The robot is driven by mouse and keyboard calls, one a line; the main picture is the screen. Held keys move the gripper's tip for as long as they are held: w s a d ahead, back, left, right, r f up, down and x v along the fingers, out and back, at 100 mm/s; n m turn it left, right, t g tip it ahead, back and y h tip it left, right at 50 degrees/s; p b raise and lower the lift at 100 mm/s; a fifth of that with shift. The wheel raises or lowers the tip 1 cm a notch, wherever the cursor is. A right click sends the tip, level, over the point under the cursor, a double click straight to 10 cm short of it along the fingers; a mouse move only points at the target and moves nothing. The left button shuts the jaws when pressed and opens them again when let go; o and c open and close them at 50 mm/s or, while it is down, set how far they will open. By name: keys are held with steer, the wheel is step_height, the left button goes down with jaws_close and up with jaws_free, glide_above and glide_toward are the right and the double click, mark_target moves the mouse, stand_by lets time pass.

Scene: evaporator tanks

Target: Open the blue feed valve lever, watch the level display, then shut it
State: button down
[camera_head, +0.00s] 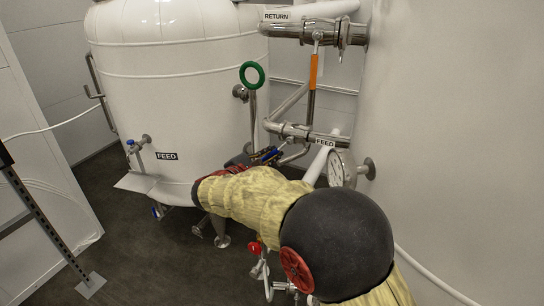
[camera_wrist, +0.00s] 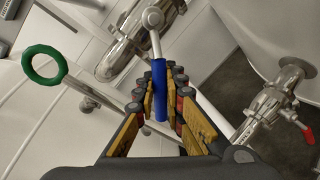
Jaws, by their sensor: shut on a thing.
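My gripper (camera_wrist: 160,88) is shut on the blue feed valve lever (camera_wrist: 160,82), with its padded fingers on either side of the blue sleeve. The lever's bare metal end runs up to a round fitting at the steel pipe. In the head view my gripper (camera_head: 264,156) is below the steel pipe labelled FEED (camera_head: 326,142), and my arm hides most of the lever. I cannot make out a level display in either view.
A white tank (camera_head: 180,90) stands behind. A green ring handle (camera_head: 251,75) and an orange lever (camera_head: 313,70) under the RETURN pipe (camera_head: 290,30) are close above my gripper. A red-handled valve (camera_wrist: 298,122) shows right in the wrist view.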

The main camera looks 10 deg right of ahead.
steer(key=c, duration=1.9)
jaws_free()
steer(key=shift+a, duration=0.1)
steer(key=v, duration=1.2)
